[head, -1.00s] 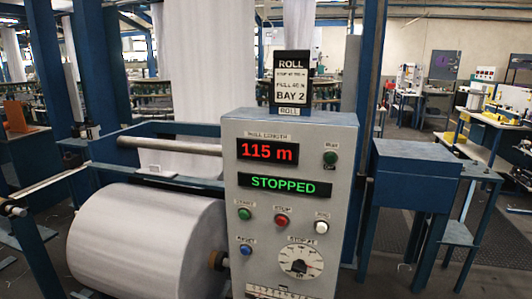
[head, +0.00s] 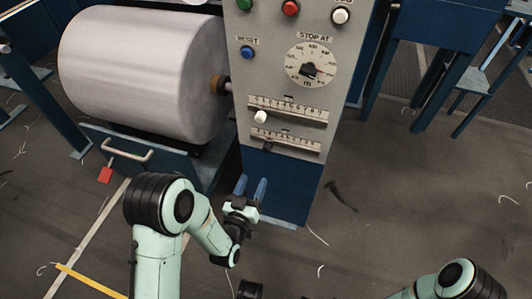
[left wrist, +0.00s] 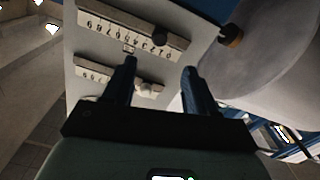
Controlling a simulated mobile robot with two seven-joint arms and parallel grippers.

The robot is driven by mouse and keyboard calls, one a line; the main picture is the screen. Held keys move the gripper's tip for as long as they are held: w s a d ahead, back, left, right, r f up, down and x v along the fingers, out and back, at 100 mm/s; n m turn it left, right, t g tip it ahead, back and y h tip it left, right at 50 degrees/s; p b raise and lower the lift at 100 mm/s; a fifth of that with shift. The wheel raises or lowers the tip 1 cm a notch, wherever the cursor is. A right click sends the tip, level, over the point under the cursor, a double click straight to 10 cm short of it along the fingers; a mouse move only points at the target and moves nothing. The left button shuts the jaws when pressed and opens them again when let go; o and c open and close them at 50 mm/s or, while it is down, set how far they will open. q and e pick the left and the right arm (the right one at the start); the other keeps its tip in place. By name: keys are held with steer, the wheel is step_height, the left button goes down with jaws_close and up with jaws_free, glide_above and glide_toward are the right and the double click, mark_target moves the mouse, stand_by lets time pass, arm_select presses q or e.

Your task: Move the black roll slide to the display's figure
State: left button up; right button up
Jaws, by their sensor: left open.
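The black slide knob (head: 267,146) sits near the left end of the lower scale (head: 287,139) on the grey control panel. In the left wrist view, turned about upside down, the black knob (left wrist: 173,40) is just beyond my fingertips. My left gripper (head: 251,187) is open and empty, in front of the panel's blue base, below both slides in the head view. The red length display is out of view now.
Above the slides are a STOP AT dial (head: 311,67) and blue (head: 247,52), red (head: 290,7) and white (head: 341,15) buttons. A big white roll (head: 145,75) stands left of the panel, over a blue frame with a handle (head: 127,152). Open floor lies right.

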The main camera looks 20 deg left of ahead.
mark_target(265, 151)
arm_select(q)
steer(key=w, duration=0.4)
steer(key=w+b, duration=0.1)
steer(key=w, duration=0.3)
steer(key=w+b, duration=0.1)
steer(key=w, duration=0.3)
steer(key=shift+w+d+r, duration=0.1)
steer(key=shift+w+d, duration=0.15)
steer(key=shift+w, duration=0.15)
arm_select(e)
steer(key=shift+g, duration=0.8)
steer(key=s+f, duration=0.2)
steer(key=s, duration=0.1)
steer(key=s+f, duration=0.1)
steer(key=shift+s+d+f, duration=0.1)
steer(key=shift+s+d, duration=0.15)
steer(key=shift+d, duration=0.05)
arm_select(q)
jaws_close()
